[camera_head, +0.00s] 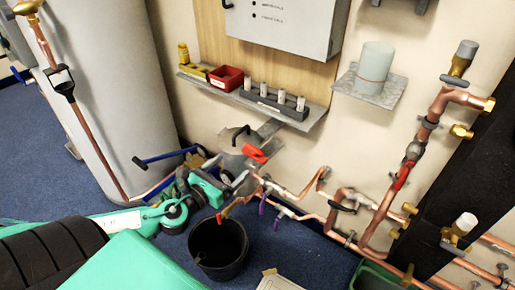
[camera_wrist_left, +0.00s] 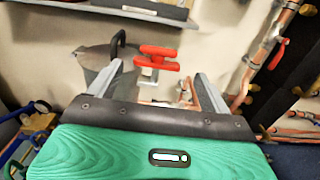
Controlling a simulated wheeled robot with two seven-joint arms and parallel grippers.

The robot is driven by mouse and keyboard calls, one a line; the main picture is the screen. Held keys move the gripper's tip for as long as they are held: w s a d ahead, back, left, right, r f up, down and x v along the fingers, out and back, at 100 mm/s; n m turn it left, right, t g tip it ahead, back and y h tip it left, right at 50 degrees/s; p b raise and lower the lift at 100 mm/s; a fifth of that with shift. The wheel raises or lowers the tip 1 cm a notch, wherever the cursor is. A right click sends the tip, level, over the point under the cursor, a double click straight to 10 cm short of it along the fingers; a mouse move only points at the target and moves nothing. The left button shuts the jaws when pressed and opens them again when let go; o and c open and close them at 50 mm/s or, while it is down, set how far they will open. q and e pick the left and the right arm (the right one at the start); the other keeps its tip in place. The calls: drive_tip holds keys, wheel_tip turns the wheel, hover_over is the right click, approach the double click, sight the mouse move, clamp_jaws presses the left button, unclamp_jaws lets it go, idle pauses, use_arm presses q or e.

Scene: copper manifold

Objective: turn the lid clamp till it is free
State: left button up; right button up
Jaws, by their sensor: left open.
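In the left wrist view the clamp (camera_wrist_left: 160,54) shows between and beyond my fingers, with no visible contact. A grey, plate-like part (camera_wrist_left: 96,60) with a black curved handle (camera_wrist_left: 118,42) is just left of it; this handle also shows in the head view (camera_head: 240,133). My left gripper (camera_head: 226,168) is open and empty, beside the clamp on its lower left. Its two grey fingers (camera_wrist_left: 158,76) point towards the clamp. My right gripper is not in view.
A black bucket (camera_head: 218,250) stands on the blue floor below the clamp. Copper pipes (camera_head: 310,215) with valves run to the right of it. A wall shelf (camera_head: 305,121) with a red bin (camera_head: 226,78) is above. A white tank (camera_head: 105,90) stands left.

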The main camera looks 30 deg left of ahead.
sight(252, 148)
use_arm(q)
drive_tip(key=shift+w+d, duration=0.2)
drive_tip(key=shift+w, duration=2.7)
drive_tip(key=shift+w+d, duration=0.2)
drive_tip(key=shift+w, duration=2.7)
drive_tip(key=shift+c, duration=0.2)
drive_tip(key=c, duration=0.9)
